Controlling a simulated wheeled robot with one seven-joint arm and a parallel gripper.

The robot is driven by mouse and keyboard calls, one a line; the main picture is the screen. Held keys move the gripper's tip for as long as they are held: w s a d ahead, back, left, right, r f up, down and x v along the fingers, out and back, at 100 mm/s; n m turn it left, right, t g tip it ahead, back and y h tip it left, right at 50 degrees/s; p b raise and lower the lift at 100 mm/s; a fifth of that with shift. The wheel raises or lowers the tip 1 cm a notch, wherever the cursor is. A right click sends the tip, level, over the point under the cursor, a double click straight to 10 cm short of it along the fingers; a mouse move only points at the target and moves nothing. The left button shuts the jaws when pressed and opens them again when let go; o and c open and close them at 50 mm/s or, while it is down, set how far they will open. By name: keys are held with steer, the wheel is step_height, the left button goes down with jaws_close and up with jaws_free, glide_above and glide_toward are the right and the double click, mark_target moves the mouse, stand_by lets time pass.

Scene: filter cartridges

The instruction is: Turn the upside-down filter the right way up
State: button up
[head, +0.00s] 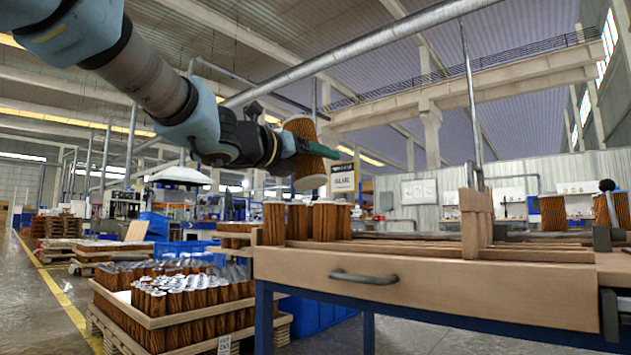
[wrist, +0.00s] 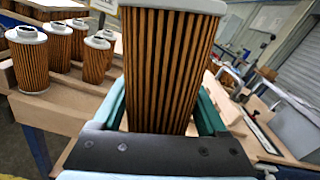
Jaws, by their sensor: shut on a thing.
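My gripper (head: 318,149) is shut on a brown pleated filter (head: 302,168) with pale end caps. It holds the filter in the air above the left end of the workbench, slightly tilted and clear of the bench. In the wrist view the held filter (wrist: 165,65) fills the middle between the green jaws, with a pale cap at the top of the picture. I cannot tell which of its ends is the top. Several similar filters stand on the bench, among them one at the left (head: 273,222); in the wrist view the nearest standing filter (wrist: 28,62) shows a raised neck on top.
The wooden workbench (head: 420,290) has low rails and an upright wooden block (head: 475,225) to the right. More pleated filters (head: 552,213) show at the far right. A crate of many filters (head: 120,310) stands on a pallet at lower left. The air around the held filter looks clear.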

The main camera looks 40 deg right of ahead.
steer(key=shift+r+m, duration=0.1)
steer(key=shift+m, duration=0.8)
